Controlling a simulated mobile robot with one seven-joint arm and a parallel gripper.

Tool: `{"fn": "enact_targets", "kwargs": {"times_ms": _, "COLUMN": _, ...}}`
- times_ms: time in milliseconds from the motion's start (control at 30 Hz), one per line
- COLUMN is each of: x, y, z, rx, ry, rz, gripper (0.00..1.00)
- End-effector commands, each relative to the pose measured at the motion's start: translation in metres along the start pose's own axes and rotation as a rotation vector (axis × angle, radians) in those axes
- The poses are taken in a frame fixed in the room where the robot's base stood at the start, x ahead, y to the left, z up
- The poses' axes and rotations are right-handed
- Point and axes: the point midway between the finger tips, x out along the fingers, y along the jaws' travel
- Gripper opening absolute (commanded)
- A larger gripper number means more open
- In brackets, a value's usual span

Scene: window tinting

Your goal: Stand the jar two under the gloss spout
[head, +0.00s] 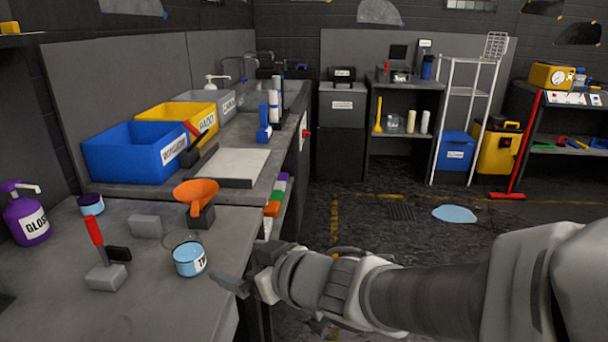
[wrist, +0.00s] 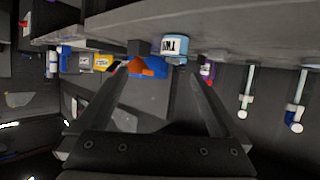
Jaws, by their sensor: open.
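Jar two (head: 188,259), a light blue jar with a white label of which "TW" shows, stands upright on the grey bench near its front edge. It also shows in the wrist view (wrist: 174,46), upside down, just beyond my fingertips. The purple gloss bottle (head: 27,220) with a white pump spout (head: 27,187) stands at the bench's left; in the wrist view a purple piece of it (wrist: 207,70) shows. My gripper (head: 238,277) is open and empty at the bench edge, to the right of jar two and apart from it.
A red-handled tool on a grey block (head: 107,277), a grey block (head: 146,226), a second jar (head: 91,204) and an orange funnel on a stand (head: 196,194) surround the middle of the bench. Blue bin (head: 125,155) and yellow bin stand behind. The bench front left is clear.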

Motion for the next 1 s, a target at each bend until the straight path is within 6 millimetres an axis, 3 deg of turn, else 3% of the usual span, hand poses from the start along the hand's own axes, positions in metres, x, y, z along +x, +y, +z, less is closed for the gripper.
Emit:
{"fn": "enact_targets", "kwargs": {"times_ms": 200, "x": -0.058, "y": 0.094, "z": 0.007, "rx": 0.06, "ry": -0.118, "rz": 0.388, "gripper": 1.0}}
{"fn": "enact_targets", "kwargs": {"times_ms": 300, "x": -0.098, "y": 0.123, "z": 0.023, "rx": 0.131, "ry": -0.211, "rz": 0.539, "gripper": 1.0}}
{"fn": "enact_targets", "kwargs": {"times_ms": 400, "x": -0.139, "y": 0.137, "z": 0.042, "rx": 0.224, "ry": -0.313, "rz": 0.643, "gripper": 1.0}}
{"fn": "enact_targets", "kwargs": {"times_ms": 533, "x": -0.185, "y": 0.13, "z": 0.068, "rx": 0.361, "ry": -0.446, "rz": 0.699, "gripper": 1.0}}
{"fn": "enact_targets", "kwargs": {"times_ms": 700, "x": -0.222, "y": 0.1, "z": 0.092, "rx": 0.513, "ry": -0.575, "rz": 0.663, "gripper": 1.0}}
{"fn": "enact_targets", "kwargs": {"times_ms": 833, "x": -0.234, "y": 0.08, "z": 0.099, "rx": 0.573, "ry": -0.626, "rz": 0.617, "gripper": 1.0}}
{"fn": "enact_targets", "kwargs": {"times_ms": 1000, "x": -0.238, "y": 0.071, "z": 0.102, "rx": 0.597, "ry": -0.646, "rz": 0.594, "gripper": 1.0}}
